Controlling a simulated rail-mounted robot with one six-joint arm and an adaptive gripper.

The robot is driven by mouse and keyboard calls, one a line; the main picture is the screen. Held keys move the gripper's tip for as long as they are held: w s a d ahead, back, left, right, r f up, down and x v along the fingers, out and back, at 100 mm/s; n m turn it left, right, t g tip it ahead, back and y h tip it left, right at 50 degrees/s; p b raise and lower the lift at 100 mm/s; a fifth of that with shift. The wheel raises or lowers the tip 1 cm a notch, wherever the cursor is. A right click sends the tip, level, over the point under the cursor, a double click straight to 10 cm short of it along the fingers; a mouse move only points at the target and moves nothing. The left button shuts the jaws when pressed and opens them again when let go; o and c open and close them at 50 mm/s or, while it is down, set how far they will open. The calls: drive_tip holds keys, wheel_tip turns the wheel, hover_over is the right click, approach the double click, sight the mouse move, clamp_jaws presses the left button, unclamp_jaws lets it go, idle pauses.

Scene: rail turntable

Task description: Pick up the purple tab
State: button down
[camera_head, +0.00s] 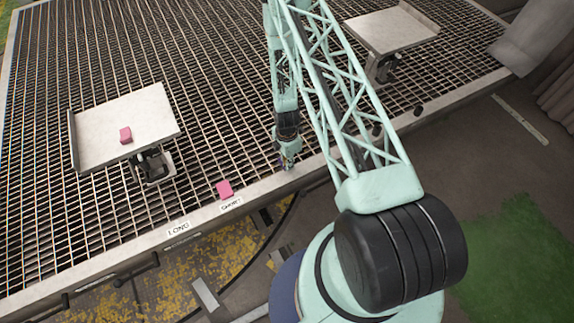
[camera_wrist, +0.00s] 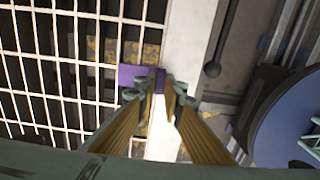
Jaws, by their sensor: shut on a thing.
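The purple tab (camera_wrist: 133,76) shows in the wrist view at the white edge beam, beside the grating. My gripper (camera_wrist: 164,95) is shut on it, with its right part between the fingertips. In the head view my gripper (camera_head: 286,162) is low over the front edge of the grating, and only a small purple spot shows there. The fingers hide part of the tab. I cannot tell whether the tab touches the beam or hangs just above it.
A tilted white plate (camera_head: 150,112) on the left carries a pink block (camera_head: 125,135). A second plate (camera_head: 390,28) stands at upper right.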

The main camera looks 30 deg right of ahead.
drive_tip(key=shift+r, duration=0.2)
drive_tip(key=shift+r+p, duration=0.3)
drive_tip(key=shift+r, duration=0.85)
drive_tip(key=s+a+r+p, duration=0.1)
drive_tip(key=s+a, duration=0.1)
drive_tip(key=s, duration=0.5)
drive_tip(key=s+a+r, duration=0.1)
drive_tip(key=s+a, duration=0.1)
drive_tip(key=s, duration=0.6)
drive_tip(key=shift+s+a+r+p, duration=0.15)
drive_tip(key=shift+s+a+p, duration=0.05)
drive_tip(key=shift+p, duration=0.15)
drive_tip(key=shift+w, duration=0.1)
drive_tip(key=w+a+r+m, duration=0.2)
drive_tip(key=w+r+m, duration=0.2)
drive_tip(key=w+r, duration=0.5)
drive_tip(key=w+a+r+m, duration=0.2)
drive_tip(key=w+r+m, duration=0.3)
drive_tip(key=w+r, duration=0.3)
drive_tip(key=w+a+r+m, duration=0.2)
drive_tip(key=w+r, duration=0.1)
drive_tip(key=r, duration=0.4)
drive_tip(key=w+a+r+m, duration=0.3)
drive_tip(key=r, duration=0.5)
drive_tip(key=w+a+r+m, duration=0.3)
drive_tip(key=r, duration=0.4)
drive_tip(key=shift+a+r, duration=0.2)
drive_tip(key=shift+r, duration=0.2)
drive_tip(key=shift+d, duration=0.1)
